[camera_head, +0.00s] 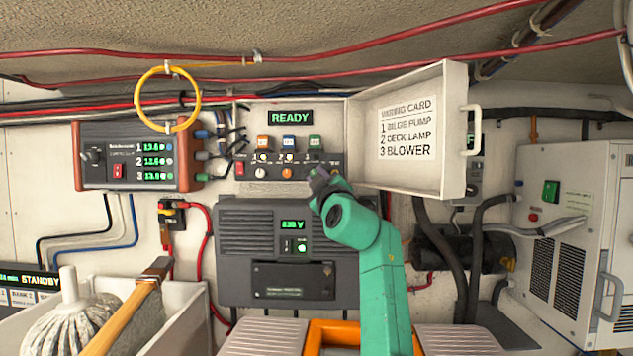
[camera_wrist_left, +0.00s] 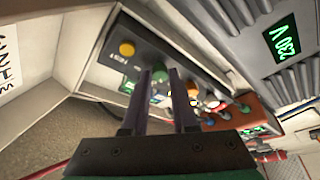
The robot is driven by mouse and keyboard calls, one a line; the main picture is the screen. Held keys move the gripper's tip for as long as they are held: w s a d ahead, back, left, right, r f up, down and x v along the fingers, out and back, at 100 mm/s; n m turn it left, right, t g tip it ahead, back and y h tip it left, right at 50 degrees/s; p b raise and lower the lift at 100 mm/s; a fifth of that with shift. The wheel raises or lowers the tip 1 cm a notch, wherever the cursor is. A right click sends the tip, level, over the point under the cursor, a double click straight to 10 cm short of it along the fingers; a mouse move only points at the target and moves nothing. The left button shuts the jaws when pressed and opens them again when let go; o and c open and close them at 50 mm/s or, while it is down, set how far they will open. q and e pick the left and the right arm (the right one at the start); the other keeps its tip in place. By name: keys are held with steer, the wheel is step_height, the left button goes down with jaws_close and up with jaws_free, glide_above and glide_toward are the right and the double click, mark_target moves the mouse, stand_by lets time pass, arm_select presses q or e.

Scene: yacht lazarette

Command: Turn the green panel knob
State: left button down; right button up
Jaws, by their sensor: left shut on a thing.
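The control panel (camera_head: 246,180) is at the middle of the head view, under a lit READY display (camera_head: 290,117). In the left wrist view the green knob (camera_wrist_left: 158,76) sits between the two dark fingers of my left gripper (camera_wrist_left: 160,78). The gripper is shut on it. In the head view my left gripper (camera_head: 318,180) covers the knob's place at the right of the row. A white knob (camera_head: 260,172) and an orange knob (camera_head: 287,172) are to its left. My right gripper is not in view.
An open panel door (camera_head: 455,120) with a wiring card (camera_head: 407,128) stands to the right of the panel. A yellow cable loop (camera_head: 140,98) hangs at upper left. A dark grey unit (camera_head: 235,250) is below. A bin with a mop (camera_head: 65,325) and brush stands at lower left.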

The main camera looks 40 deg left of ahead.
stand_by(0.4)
arm_select(q)
steer(key=c, duration=0.9)
jaws_free()
steer(key=shift+o, duration=1.1)
steer(key=shift+w, duration=0.15)
steer(key=shift+f, duration=0.1)
steer(key=b+v, duration=0.8)
steer(key=v, duration=0.6)
steer(key=shift+s+b, duration=0.2)
steer(key=shift+b, duration=0.1)
steer(key=shift+d, duration=0.2)
